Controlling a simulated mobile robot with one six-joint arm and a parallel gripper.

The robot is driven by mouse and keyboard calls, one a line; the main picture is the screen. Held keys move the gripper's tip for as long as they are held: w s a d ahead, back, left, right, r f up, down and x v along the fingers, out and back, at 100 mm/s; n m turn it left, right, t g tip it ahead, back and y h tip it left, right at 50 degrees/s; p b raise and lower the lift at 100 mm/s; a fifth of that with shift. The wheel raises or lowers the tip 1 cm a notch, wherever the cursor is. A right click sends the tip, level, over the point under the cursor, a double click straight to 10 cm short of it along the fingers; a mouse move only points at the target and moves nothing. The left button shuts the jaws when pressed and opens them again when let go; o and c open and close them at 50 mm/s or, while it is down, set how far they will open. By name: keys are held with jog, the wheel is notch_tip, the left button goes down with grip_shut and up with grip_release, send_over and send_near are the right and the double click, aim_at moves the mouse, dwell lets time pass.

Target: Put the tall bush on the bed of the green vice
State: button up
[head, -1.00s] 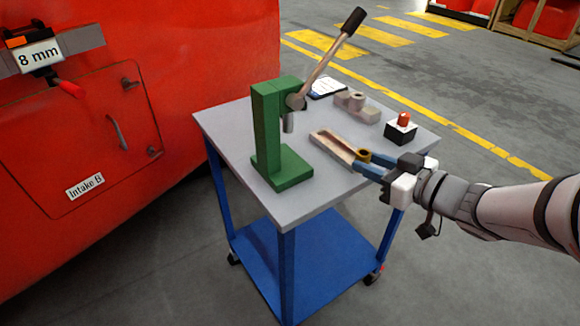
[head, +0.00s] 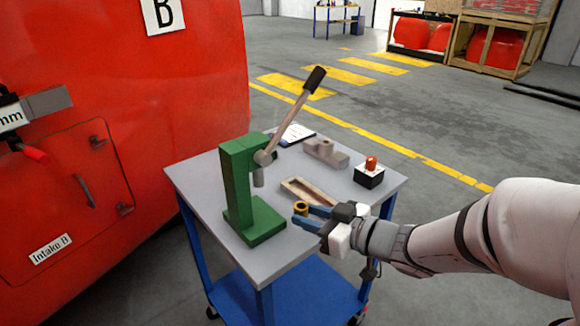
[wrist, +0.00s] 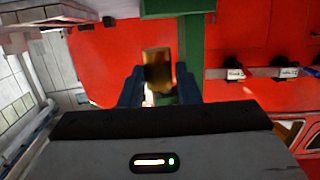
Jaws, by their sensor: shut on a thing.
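The green vice (head: 236,180), a press-like frame with a long lever, stands on the cart top. Its flat bed (head: 265,226) looks bare, with the grey ram above it. My gripper (head: 304,213) is shut on the tall bush (head: 300,207), a small brass-coloured cylinder. It holds the bush to the right of the bed, apart from it. In the wrist view the bush (wrist: 158,64) is upright in the picture between the dark blue fingers, with the green vice (wrist: 190,35) behind it.
A shallow wooden tray (head: 290,183) lies just behind my gripper. A grey-beige stepped block (head: 326,153), a box with a red button (head: 370,172) and a clipboard (head: 294,134) are farther back. The lever (head: 292,122) leans up to the right. A red nosecone (head: 150,130) stands left.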

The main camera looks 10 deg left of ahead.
jog(key=b, duration=0.2)
send_over(269, 216)
jog(key=d, duration=0.1)
jog(key=shift+s+d, duration=0.15)
jog(key=shift+s, duration=0.15)
jog(key=f, duration=0.1)
jog(key=a+f, duration=0.1)
jog(key=shift+w+a+f, duration=0.2)
jog(key=shift+w+f, duration=0.1)
jog(key=shift+w, duration=0.05)
jog(key=shift+f, duration=0.25)
jog(key=shift+f+b, duration=0.3)
jog(key=shift+b, duration=0.15)
jog(key=o, duration=1.1)
